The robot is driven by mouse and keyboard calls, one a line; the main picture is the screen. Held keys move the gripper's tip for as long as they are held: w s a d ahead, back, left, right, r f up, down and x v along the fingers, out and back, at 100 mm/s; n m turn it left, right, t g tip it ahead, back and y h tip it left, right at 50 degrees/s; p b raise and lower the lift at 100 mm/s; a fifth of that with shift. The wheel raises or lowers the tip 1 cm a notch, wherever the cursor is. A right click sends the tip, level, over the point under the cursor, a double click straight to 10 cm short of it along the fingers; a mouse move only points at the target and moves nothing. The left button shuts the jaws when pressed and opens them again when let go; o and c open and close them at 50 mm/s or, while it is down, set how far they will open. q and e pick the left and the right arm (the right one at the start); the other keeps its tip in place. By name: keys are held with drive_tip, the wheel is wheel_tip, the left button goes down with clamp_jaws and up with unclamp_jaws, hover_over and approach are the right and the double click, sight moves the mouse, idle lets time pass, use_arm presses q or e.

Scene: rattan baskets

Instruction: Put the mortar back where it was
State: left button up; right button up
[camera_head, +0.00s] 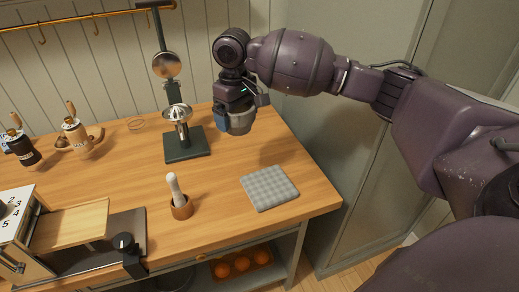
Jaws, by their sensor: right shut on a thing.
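My right gripper (240,106) comes in from the right and points down. It is shut on a small grey, rounded, cup-like thing, which looks like the mortar (241,123). It holds this near the table's back right edge, right of the black-based press. The fingers cover part of the mortar, and I cannot tell whether it touches the tabletop. A white pestle (174,187) stands tilted in a small brown wooden cup (182,209) near the front. A grey checked cloth (269,188) lies flat at the right with nothing on it. My left gripper is not in view.
The wooden table (225,185) has free room between the cloth and the press (186,144). Two wooden-handled items (75,135) stand at the left. A box with numbers (14,217) and a dark tray (122,225) fill the front left. Orange things (242,263) lie below the tabletop.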

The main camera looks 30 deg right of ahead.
drive_tip(key=w+d+r+n+b, duration=0.15)
drive_tip(key=w+d+n, duration=0.25)
drive_tip(key=d+n, duration=0.5)
drive_tip(key=w+d+r+n+b, duration=0.15)
drive_tip(key=w+d+n, duration=0.35)
drive_tip(key=n, duration=0.5)
drive_tip(key=shift+n, duration=0.3)
drive_tip(key=f+b, duration=0.1)
drive_tip(key=f, duration=0.5)
drive_tip(key=d+f+b, duration=0.1)
drive_tip(key=f+b, duration=0.1)
drive_tip(key=f, duration=0.5)
drive_tip(key=s+f+b, duration=0.1)
drive_tip(key=f, duration=0.6)
drive_tip(key=shift+d+b, duration=0.25)
drive_tip(key=shift+b, duration=0.15)
drive_tip(key=shift+f, duration=0.35)
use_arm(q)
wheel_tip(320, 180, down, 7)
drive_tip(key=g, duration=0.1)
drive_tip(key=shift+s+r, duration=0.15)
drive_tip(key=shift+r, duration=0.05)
use_arm(e)
drive_tip(key=shift+r, duration=0.1)
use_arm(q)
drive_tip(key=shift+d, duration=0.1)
